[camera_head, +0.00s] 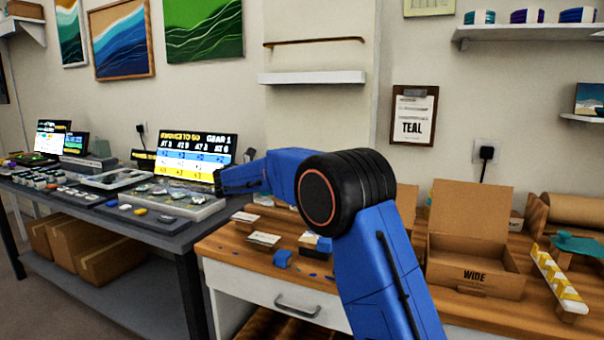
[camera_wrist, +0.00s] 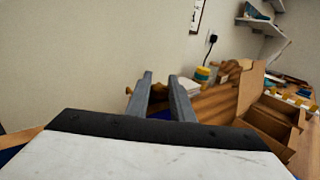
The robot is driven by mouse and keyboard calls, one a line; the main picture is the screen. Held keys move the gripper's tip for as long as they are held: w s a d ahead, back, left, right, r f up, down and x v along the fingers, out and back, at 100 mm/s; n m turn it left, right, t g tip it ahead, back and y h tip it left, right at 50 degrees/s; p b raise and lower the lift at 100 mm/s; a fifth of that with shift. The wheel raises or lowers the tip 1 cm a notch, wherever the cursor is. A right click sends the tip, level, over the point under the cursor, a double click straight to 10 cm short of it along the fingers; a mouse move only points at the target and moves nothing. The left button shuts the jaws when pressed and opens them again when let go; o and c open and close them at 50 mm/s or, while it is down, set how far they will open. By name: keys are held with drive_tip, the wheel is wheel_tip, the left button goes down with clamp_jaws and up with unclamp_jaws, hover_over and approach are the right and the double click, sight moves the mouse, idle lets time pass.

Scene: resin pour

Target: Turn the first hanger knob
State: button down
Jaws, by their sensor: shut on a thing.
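In the wrist view, the two grey fingers of my gripper (camera_wrist: 162,88) reach forward with a narrow gap between them. A small brass-coloured piece, which looks like the hanger knob (camera_wrist: 129,91), shows at the outer side of the left finger. My gripper is shut on it, though the grip itself is mostly hidden by the fingers. In the head view my blue arm hides the fingers and the knob. I cannot tell how far the knob is turned.
An open cardboard box marked WIDE (camera_head: 474,265) stands on the wooden bench (camera_head: 224,247) to the right. A grey table (camera_head: 92,203) with trays and a lit screen (camera_head: 198,157) is at left. A clipboard marked TEAL (camera_head: 413,116) and a white shelf (camera_head: 312,77) are on the wall.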

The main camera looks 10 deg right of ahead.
drive_tip(key=shift+m+g, duration=0.9)
drive_tip(key=shift+g, duration=0.3)
drive_tip(key=shift+g+h, duration=0.3)
drive_tip(key=shift+g, duration=0.1)
drive_tip(key=c, duration=1.5)
unclamp_jaws()
drive_tip(key=shift+c, duration=0.2)
